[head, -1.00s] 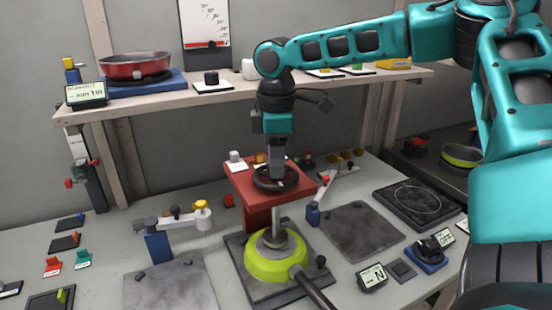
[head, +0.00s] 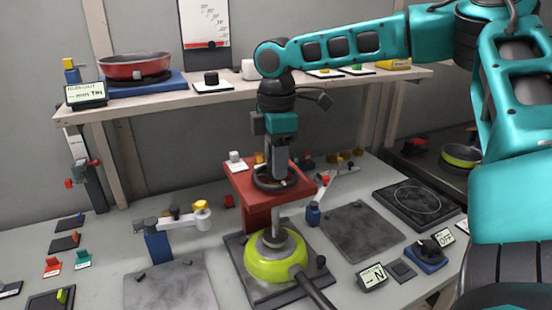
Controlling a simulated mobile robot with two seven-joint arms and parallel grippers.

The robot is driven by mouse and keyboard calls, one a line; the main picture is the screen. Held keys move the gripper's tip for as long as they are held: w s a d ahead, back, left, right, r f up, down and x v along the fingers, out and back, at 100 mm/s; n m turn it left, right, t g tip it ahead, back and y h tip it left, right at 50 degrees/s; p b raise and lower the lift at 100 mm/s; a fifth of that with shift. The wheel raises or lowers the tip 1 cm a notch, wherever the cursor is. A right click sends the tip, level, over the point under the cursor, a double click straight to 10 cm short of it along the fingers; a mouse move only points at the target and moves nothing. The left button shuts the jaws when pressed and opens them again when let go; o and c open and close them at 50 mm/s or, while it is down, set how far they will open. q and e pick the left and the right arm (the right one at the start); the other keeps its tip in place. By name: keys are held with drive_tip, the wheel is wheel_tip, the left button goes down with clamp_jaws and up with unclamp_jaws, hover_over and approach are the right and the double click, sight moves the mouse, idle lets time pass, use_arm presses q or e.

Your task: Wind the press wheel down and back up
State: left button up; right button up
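The black press wheel (head: 262,184) lies flat on top of the red press (head: 255,214). My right gripper (head: 281,178) points straight down at the wheel, and its fingertips are at the wheel's rim on the far right side. I cannot tell whether the fingers are closed on the rim. A grey press spindle (head: 276,219) stands below the wheel, with a round grey plate (head: 276,240) at its foot. This plate sits in a lime green pan (head: 262,268) with a dark handle. My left gripper is out of view.
A shelf (head: 230,91) with a red pan (head: 135,66) runs behind my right arm. A jointed arm on a blue post (head: 157,246) stands left of the press, and another blue post (head: 314,215) stands close to its right. A display (head: 371,277) sits in front right.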

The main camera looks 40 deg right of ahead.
drive_tip(key=o, duration=0.4)
drive_tip(key=shift+c, duration=0.2)
wheel_tip(320, 180, up, 13)
idle(0.3)
drive_tip(key=shift+s+f, duration=0.1)
drive_tip(key=shift+s, duration=0.1)
idle(0.3)
